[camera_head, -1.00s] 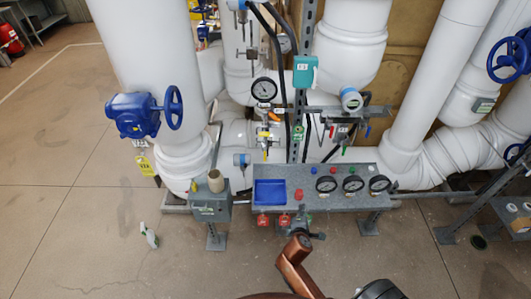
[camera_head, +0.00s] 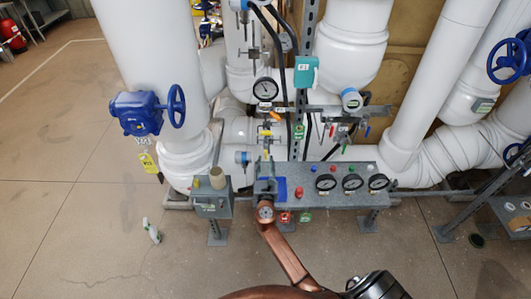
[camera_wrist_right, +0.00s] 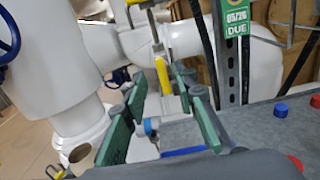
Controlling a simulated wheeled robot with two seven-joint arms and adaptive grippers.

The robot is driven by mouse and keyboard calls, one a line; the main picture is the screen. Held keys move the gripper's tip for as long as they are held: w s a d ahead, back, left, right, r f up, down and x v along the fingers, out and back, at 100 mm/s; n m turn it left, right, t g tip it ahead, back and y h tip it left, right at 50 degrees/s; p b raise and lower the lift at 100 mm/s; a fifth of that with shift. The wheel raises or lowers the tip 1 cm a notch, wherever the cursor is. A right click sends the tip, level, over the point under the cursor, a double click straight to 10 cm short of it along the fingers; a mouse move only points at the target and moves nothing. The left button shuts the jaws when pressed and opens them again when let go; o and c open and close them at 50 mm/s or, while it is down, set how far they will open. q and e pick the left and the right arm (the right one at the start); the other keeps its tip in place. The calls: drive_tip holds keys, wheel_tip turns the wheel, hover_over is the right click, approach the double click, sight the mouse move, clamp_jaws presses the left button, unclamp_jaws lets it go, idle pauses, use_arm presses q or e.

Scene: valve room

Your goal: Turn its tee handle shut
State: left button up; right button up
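A yellow handle (camera_head: 265,153) hangs below the small valve and fittings under the upper pressure gauge (camera_head: 265,89) in the head view. In the right wrist view the yellow handle (camera_wrist_right: 162,76) stands nearly upright, ahead of and between my fingertips. I cannot tell whether it is the tee handle. My right gripper (camera_head: 267,166) reaches over the blue tray toward the pipework. In the right wrist view its green-padded fingers (camera_wrist_right: 160,95) are spread apart with no clear contact on the handle. My left gripper is not in view.
A grey panel shelf (camera_head: 330,199) carries the blue tray (camera_head: 281,188), a red knob and several dial gauges. A grey box (camera_head: 212,205) stands to its left. White pipes and a blue handwheel (camera_head: 176,105) flank the area. A spray bottle (camera_head: 151,231) is on the open floor.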

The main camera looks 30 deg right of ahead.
sight(266, 153)
drive_tip(key=x, duration=0.6)
drive_tip(key=shift+s, duration=0.1)
drive_tip(key=shift+c, duration=0.2)
clamp_jaws()
